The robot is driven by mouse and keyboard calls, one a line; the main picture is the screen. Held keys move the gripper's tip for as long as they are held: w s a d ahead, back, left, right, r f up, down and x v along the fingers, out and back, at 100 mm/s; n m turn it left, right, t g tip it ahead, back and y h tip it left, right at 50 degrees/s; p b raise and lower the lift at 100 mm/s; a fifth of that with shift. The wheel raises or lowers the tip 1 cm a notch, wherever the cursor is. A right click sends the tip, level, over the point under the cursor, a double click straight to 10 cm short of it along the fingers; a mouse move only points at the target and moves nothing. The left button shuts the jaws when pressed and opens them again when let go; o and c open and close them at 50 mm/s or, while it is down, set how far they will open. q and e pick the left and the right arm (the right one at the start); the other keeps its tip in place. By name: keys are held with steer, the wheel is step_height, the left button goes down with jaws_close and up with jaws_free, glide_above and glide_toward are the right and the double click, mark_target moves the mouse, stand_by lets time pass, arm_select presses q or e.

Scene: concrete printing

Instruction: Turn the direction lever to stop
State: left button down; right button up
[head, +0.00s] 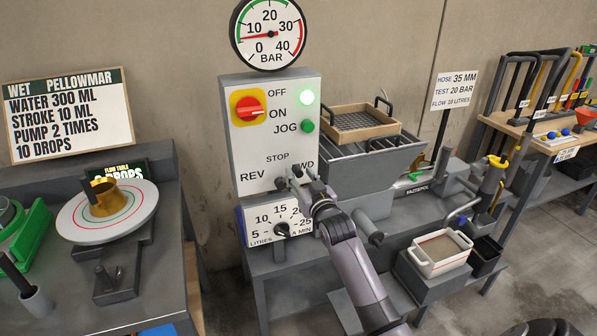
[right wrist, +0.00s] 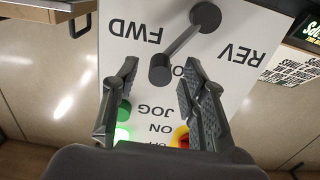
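The white control panel (head: 262,130) stands in the middle of the head view, with STOP above REV and FWD. My right gripper (head: 294,180) is at the panel under STOP and hides most of the direction lever. In the right wrist view the panel appears upside down. There the grey lever (right wrist: 180,42) runs from its round hub down-left to a knob over part of the word STOP, leaning to the FWD side. The fingers of my right gripper (right wrist: 160,66) are open on either side of the knob, with gaps visible. My left gripper is not in view.
The panel also has a red rotary switch (head: 249,108), a lit light (head: 307,97) and a green JOG button (head: 307,126). A flow dial (head: 281,229) sits below the lever. A pressure gauge (head: 268,33) is above. A hopper with a sieve (head: 362,122) stands close at right.

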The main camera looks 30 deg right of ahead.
steer(key=shift+x, duration=1.05)
steer(key=shift+c, duration=0.4)
steer(key=shift+s+r, duration=0.1)
jaws_close()
